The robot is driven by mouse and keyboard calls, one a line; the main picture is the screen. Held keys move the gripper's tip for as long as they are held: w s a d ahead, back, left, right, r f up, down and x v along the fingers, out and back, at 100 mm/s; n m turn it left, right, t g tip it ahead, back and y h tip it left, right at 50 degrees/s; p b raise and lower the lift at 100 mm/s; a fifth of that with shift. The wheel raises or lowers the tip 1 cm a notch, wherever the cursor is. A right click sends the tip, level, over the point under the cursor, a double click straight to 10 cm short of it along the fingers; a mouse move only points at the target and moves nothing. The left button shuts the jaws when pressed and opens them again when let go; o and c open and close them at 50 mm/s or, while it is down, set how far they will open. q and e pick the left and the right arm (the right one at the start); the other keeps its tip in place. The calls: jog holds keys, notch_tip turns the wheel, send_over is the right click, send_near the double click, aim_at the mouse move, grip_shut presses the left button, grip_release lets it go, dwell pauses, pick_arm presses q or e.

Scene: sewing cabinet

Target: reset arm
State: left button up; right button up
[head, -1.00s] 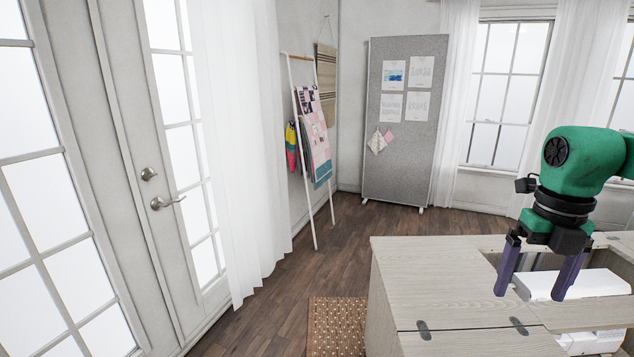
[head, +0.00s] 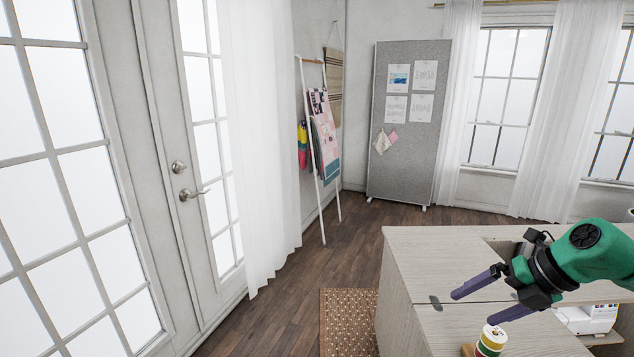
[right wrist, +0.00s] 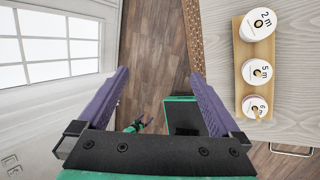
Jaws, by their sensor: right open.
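My right gripper (head: 472,307) is open and empty. It points left above the pale wooden cabinet top (head: 425,262), with its purple fingers spread apart. In the right wrist view the same gripper (right wrist: 160,72) has only floor between its fingers. A small green and purple part low in that view looks like my left gripper (right wrist: 145,122); it is too small to tell whether it is open. My left arm does not show in the head view.
A wooden holder (right wrist: 241,75) with white-topped spools (right wrist: 258,24) stands on the cabinet; one banded spool (head: 491,341) shows below my right gripper. A white machine (head: 590,318) sits in the cabinet opening. A woven rug (head: 348,320) and clear floor lie left of the cabinet.

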notch_tip(320, 180, down, 14)
jog(key=s+m+t+h, duration=0.1)
jog(key=m+t+h, duration=0.55)
jog(key=m, duration=1.35)
jog(key=s+a+f+m+g+y, duration=0.1)
jog(key=s+a+f+m+g, duration=0.35)
jog(key=s, duration=0.45)
jog(key=s+a+f+m+g+y, duration=0.1)
jog(key=s+a+f+m+g, duration=0.3)
jog(key=s, duration=0.5)
notch_tip(320, 180, down, 25)
jog(key=s+m+b, duration=0.1)
jog(key=s+b, duration=0.2)
pick_arm(q)
jog(key=f, duration=0.1)
jog(key=s+f+b, duration=0.1)
jog(key=f, duration=0.1)
jog(key=a+f, duration=0.1)
jog(key=shift+s+f, duration=0.25)
jog(key=shift+f, duration=0.05)
pick_arm(e)
jog(key=s+d+f+g, duration=0.1)
jog(key=s+d+f, duration=0.2)
jog(key=s+f, duration=1.3)
jog(key=shift+s+f+h, duration=0.35)
jog(key=shift+f, duration=0.35)
pick_arm(q)
jog(key=shift+c, duration=0.3)
pick_arm(e)
jog(key=shift+c, duration=0.3)
